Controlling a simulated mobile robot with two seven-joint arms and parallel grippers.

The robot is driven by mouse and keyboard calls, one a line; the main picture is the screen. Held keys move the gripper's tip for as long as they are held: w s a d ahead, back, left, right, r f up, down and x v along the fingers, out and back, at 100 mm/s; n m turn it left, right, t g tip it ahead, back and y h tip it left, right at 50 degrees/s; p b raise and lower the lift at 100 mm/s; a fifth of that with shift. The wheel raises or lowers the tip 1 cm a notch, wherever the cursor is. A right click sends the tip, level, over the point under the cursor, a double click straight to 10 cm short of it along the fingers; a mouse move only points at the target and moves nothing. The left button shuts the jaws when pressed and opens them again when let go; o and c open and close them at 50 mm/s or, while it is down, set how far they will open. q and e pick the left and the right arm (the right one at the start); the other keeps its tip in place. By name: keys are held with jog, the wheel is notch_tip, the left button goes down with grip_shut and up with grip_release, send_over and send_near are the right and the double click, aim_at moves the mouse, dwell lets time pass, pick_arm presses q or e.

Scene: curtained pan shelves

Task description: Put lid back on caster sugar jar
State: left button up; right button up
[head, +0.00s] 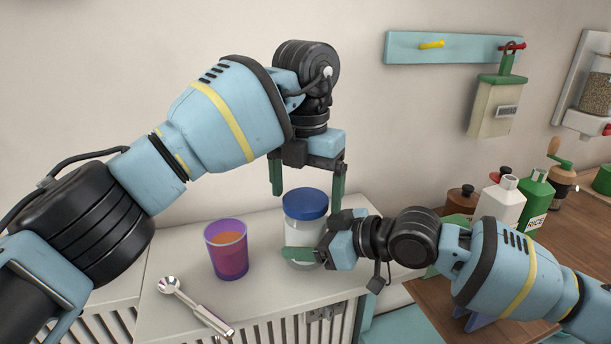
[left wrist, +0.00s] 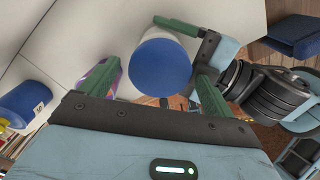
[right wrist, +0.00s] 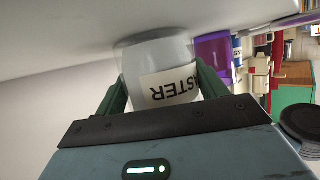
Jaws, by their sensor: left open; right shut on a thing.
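The caster sugar jar (head: 299,236) is a whitish jar standing upright on the white cabinet top. Its "...ASTER" label shows upside down in the right wrist view (right wrist: 166,84). The blue lid (head: 305,204) is on the jar's mouth and looks level; I cannot tell how tightly it sits. It also shows from above in the left wrist view (left wrist: 162,68). My left gripper (head: 307,196) is open, pointing down, with its fingers on either side of the lid and apart from it.
A purple cup (head: 227,258) with orange contents stands left of the jar. A metal scoop (head: 195,306) lies in front of it. White and green bottles (head: 537,196) stand on the wooden counter at right. A peg rail (head: 455,47) hangs on the wall above.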

pick_arm(q)
jog(key=c, duration=1.1)
jog(key=shift+m, duration=0.8)
jog(key=o, duration=1.2)
jog(key=shift+r, duration=3.75)
pick_arm(e)
jog(key=o, duration=2)
jog(key=shift+c, duration=0.2)
